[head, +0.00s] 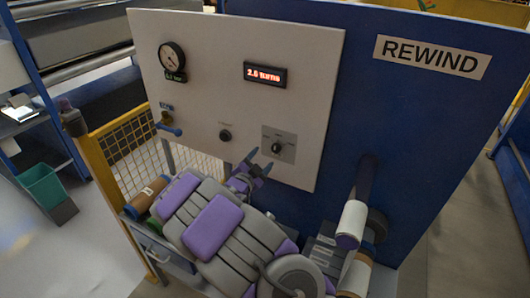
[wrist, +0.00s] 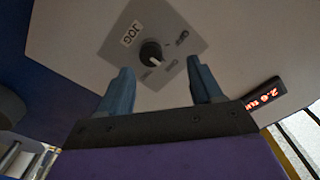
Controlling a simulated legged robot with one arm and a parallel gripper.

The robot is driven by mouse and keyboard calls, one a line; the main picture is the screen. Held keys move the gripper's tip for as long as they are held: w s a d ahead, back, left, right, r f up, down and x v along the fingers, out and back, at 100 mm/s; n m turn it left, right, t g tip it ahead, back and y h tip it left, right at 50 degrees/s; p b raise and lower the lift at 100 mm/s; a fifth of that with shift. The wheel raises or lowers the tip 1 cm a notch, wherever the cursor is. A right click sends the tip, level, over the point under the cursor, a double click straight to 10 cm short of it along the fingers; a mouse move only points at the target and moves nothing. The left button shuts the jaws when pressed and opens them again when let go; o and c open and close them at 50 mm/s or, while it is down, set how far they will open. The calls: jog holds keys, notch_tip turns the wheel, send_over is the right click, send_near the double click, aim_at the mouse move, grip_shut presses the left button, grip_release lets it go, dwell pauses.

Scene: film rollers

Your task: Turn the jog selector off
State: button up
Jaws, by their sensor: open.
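The jog selector (head: 277,148) is a round black knob on a grey plate marked JOG, on the white control panel (head: 235,60). In the wrist view the knob (wrist: 151,52) shows beyond and between my two blue fingertips. A pale mark is on its edge towards a small label, but the lettering is too small to read. My gripper (head: 258,162) is open and empty, just left of and below the knob in the head view. In the wrist view my gripper (wrist: 160,78) has one finger on each side, apart from the knob.
Another black knob (head: 225,135) is left of the selector. A red display (head: 265,75), a gauge (head: 172,57) and a blue-handled valve (head: 168,123) are also on the panel. A white roll (head: 351,222) projects at the right. A yellow guard (head: 125,145) stands left.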

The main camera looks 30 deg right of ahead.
aim_at(275, 151)
jog(key=d, duration=0.2)
jog(key=w+d, duration=0.1)
jog(key=d, duration=0.2)
jog(key=w+d, duration=0.1)
jog(key=d, duration=0.2)
jog(key=shift+f, duration=0.25)
jog(key=a, duration=0.1)
jog(key=w+a, duration=0.1)
jog(key=shift+w+a, duration=0.2)
jog(key=shift+a, duration=0.1)
jog(key=shift+a+r, duration=0.15)
jog(key=shift+a, duration=0.1)
jog(key=shift+s+d+r, duration=0.1)
jog(key=shift+s+d, duration=0.1)
jog(key=shift+d, duration=1)
jog(key=shift+c, duration=0.7)
jog(key=shift+d, duration=0.25)
jog(key=shift+c, duration=0.8)
jog(key=shift+w+a+f, duration=0.15)
jog(key=shift+a+f, duration=0.1)
jog(key=shift+a, duration=0.15)
jog(key=c, duration=0.7)
